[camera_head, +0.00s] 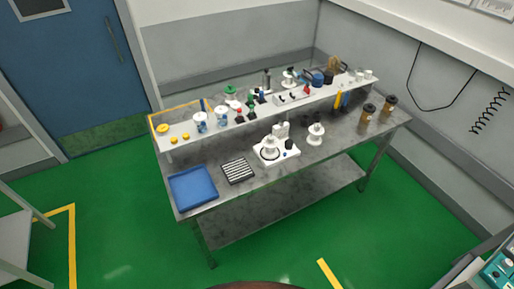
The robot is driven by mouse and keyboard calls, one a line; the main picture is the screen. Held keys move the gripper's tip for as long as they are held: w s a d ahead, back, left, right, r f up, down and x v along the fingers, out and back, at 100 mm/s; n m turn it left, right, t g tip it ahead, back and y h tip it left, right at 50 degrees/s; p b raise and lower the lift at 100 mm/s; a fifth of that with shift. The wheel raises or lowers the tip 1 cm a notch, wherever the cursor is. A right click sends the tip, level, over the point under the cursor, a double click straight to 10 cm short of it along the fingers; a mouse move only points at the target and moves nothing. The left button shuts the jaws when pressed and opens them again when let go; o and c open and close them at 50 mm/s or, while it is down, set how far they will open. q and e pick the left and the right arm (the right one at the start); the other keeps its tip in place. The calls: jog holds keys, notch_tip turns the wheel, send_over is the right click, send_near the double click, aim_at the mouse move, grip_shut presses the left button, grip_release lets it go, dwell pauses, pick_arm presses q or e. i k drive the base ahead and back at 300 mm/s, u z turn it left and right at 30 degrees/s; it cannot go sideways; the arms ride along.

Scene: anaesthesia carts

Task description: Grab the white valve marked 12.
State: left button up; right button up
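No number 12 can be read on anything at this size. A white knobbed valve-like part (316,133) stands upright on the metal table (325,153), right of a larger white device (277,146) with a round part on it. Another white round part (290,78) is on the raised shelf (215,133) at the back of the table. I cannot tell which of these is the valve marked 12. Neither of my grippers is in view.
A blue tray (192,188) and a black-and-white striped block (238,170) lie at the table's left. Brown-topped jars (367,113) stand at the right. Many small parts crowd the shelf. Green floor (130,225) in front is clear.

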aim_at(270, 151)
jog(key=u, duration=0.5)
jog(key=i, duration=0.5)
jog(key=u, duration=0.3)
